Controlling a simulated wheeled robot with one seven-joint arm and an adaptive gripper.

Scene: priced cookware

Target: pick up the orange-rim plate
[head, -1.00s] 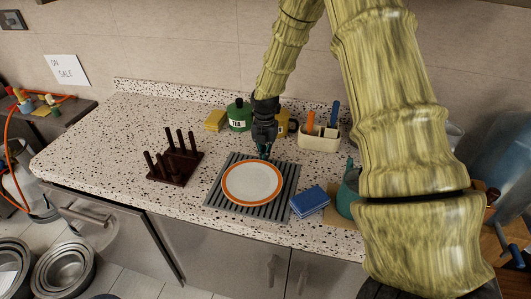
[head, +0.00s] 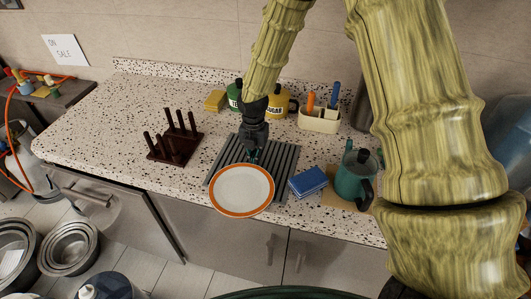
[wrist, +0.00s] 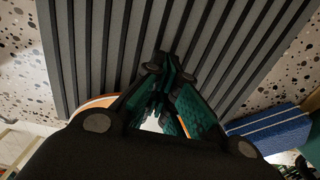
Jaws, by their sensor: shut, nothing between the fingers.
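The orange-rim plate (head: 242,190) is white with an orange band and lies face up across the front part of the ribbed grey mat (head: 283,160). Its near side reaches the counter's front edge and seems to overhang it. My gripper (head: 254,157) points down over the mat, just behind the plate's far rim. Its fingers (wrist: 168,105) are shut and empty. In the wrist view the plate's orange rim (wrist: 97,101) shows left of the fingers, and most of the plate is hidden behind my gripper. I cannot tell whether the fingers touch the rim.
A dark peg rack (head: 174,147) stands left of the mat. A blue sponge (head: 308,181) and a teal pot (head: 352,180) are to the right. Behind are a yellow sponge (head: 214,100), a green canister (head: 234,92), a yellow canister (head: 276,104) and a cream utensil holder (head: 319,120).

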